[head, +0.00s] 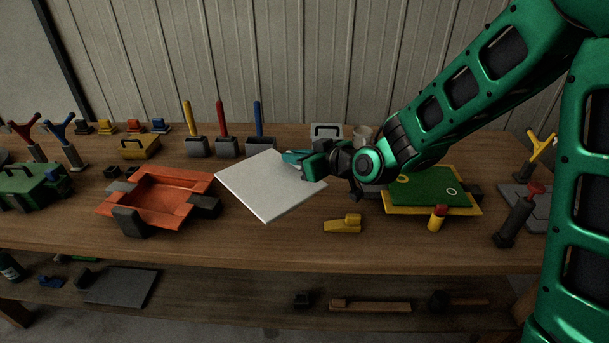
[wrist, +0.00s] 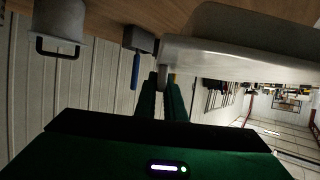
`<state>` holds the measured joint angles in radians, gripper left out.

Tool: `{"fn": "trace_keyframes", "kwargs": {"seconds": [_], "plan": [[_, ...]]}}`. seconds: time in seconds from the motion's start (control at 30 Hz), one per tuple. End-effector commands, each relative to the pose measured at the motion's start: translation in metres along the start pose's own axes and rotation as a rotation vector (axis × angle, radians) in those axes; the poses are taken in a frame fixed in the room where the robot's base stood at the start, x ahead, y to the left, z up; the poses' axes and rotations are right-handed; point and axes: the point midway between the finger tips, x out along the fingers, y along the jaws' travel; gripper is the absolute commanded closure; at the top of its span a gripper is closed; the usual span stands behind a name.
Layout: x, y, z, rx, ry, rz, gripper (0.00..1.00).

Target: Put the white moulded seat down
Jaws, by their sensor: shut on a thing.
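The white moulded seat (head: 265,188) shows in the head view as a pale, flat square panel over the middle of the workbench. My gripper (head: 297,158) is shut on its back right edge. In the wrist view the seat (wrist: 235,58) fills the upper right, with a thick, darker rounded part. The fingers (wrist: 162,88) close on a small part at its near edge. I cannot tell whether the seat touches the bench. Its underside is hidden in the head view.
An orange tray-like mould (head: 160,195) with dark corner blocks lies left of the seat. A green board with a yellow border (head: 430,188) lies right. A yellow block (head: 343,224) sits in front. Upright tools with coloured handles (head: 222,140) stand behind. The bench's front strip (head: 260,248) is clear.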

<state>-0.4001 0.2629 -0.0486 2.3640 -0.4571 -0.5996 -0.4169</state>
Motion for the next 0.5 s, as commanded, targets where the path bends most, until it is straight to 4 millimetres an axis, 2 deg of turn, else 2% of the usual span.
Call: {"fn": "trace_keyframes", "kwargs": {"seconds": [0.03, 0.3, 0.5], "plan": [[0.003, 0.014, 0.008, 0.005, -0.003, 0.006, 1.0], [0.012, 0.066, 0.036, 0.004, -0.002, 0.005, 1.0], [0.017, 0.087, 0.049, 0.001, -0.001, 0.002, 1.0]]}}
